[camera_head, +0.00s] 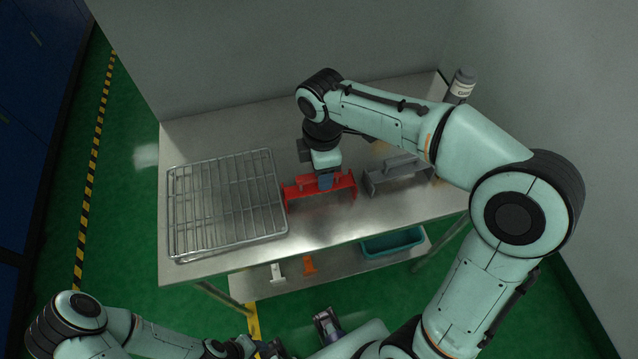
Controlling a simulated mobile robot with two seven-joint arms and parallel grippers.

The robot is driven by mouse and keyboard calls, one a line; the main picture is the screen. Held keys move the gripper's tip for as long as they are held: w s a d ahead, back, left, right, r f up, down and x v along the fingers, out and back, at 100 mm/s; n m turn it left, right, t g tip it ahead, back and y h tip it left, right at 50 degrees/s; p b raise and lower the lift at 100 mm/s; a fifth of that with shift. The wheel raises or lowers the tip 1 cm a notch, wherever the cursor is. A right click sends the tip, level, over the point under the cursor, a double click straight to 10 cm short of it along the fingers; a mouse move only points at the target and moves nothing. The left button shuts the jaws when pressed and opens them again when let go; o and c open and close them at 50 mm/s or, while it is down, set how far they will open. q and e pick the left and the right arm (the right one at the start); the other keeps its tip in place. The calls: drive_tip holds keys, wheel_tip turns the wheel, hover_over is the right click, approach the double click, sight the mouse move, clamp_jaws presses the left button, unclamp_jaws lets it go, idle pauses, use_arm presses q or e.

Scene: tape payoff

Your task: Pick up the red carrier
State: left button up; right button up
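The red carrier (343,184) stands on the metal table, right of the wire rack. It is a long bar with bent-down ends. My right gripper (326,182) reaches down from above onto the middle of its bar, and its fingertips overlap the bar in the picture. Whether the fingers are closed on the bar or only around it cannot be told. The carrier appears to rest on the table. My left gripper (272,349) is low at the bottom edge of the view, away from the table, partly cut off; its fingers are not clear.
The wire rack (226,200) fills the table's left part. A grey carrier (398,172) stands right of the red one, under my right arm. The lower shelf holds a teal bin (392,243), an orange piece (309,265) and a white piece (277,272).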

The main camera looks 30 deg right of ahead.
drive_tip(key=f, duration=0.5)
drive_tip(key=shift+w+a, duration=0.1)
drive_tip(key=shift+w, duration=0.25)
clamp_jaws()
drive_tip(key=shift+r, duration=0.15)
